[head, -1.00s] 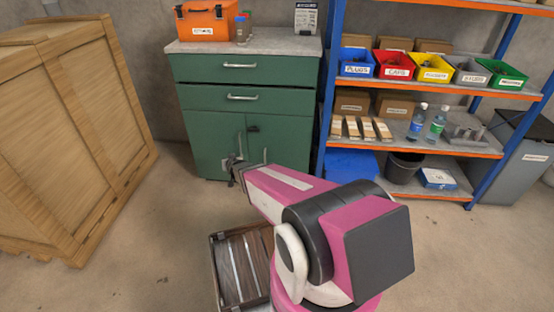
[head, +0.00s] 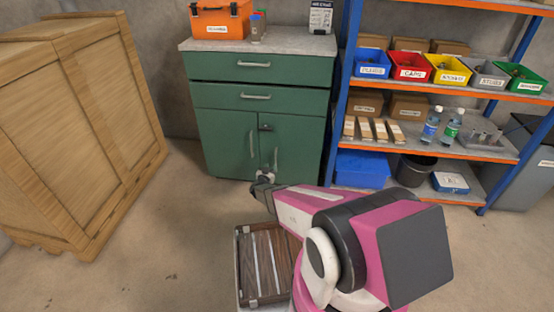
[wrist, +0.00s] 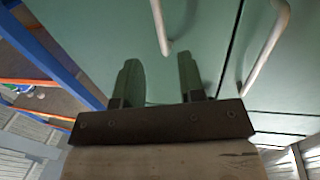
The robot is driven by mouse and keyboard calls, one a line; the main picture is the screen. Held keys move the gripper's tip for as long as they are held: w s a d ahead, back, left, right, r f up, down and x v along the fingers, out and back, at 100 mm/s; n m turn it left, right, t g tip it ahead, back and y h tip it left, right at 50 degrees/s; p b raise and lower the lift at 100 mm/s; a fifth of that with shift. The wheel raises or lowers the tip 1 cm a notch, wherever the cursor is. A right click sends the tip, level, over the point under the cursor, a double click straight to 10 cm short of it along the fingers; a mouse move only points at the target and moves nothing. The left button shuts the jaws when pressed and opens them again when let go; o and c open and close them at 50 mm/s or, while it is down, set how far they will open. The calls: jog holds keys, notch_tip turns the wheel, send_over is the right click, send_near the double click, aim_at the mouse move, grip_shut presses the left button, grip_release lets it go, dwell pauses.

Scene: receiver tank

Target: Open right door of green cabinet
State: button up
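The green cabinet (head: 229,133) has two drawers above two doors, all looking closed. Its right door (head: 302,145) carries a vertical bar handle (head: 276,158). My gripper (head: 265,180) is low in front of the doors, close to the lower part of that handle; the exact gap is hard to judge in the head view. In the wrist view my gripper (wrist: 158,64) is open, with two dark fingers apart and nothing between them. The right door handle (wrist: 158,22) ends just beyond the fingertips, roughly between them. The left door handle (wrist: 268,48) is off to the side.
A large wooden crate (head: 75,135) stands left of the cabinet. A blue-and-orange shelf rack (head: 343,90) stands close on its right. A low slatted box (head: 245,260) lies beside my arm. An orange toolbox (head: 220,20) sits on top. Open floor lies between crate and cabinet.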

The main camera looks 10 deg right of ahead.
jog(key=x, duration=0.9)
grip_shut()
